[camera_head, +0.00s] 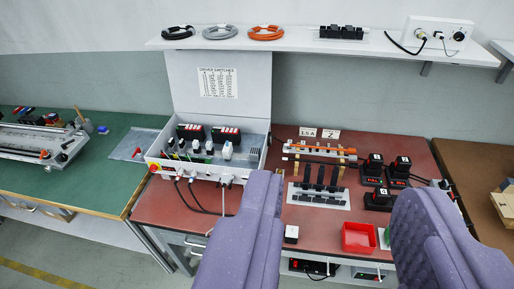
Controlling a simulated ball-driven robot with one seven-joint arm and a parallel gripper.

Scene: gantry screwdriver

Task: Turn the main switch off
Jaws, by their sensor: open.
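A white switch box (197,171) stands open on the red-topped bench, its lid raised at the back with a printed label sheet on it. A small red knob on a yellow patch (153,167), which looks like the main switch, sits at the left end of the box's front face. It is too small to tell its position. My gripper (340,186) shows as two purple padded fingers, spread wide apart with nothing held between them. The fingers are to the right of the knob and apart from it. The left finger overlaps the view just right of the box.
Cables hang from the box front. The red bench (160,206) also carries a black tool rack (318,195), black charger-like blocks (376,198) and a red tray (358,237). A green bench (105,177) stands left. A shelf (290,43) with coiled cables runs above.

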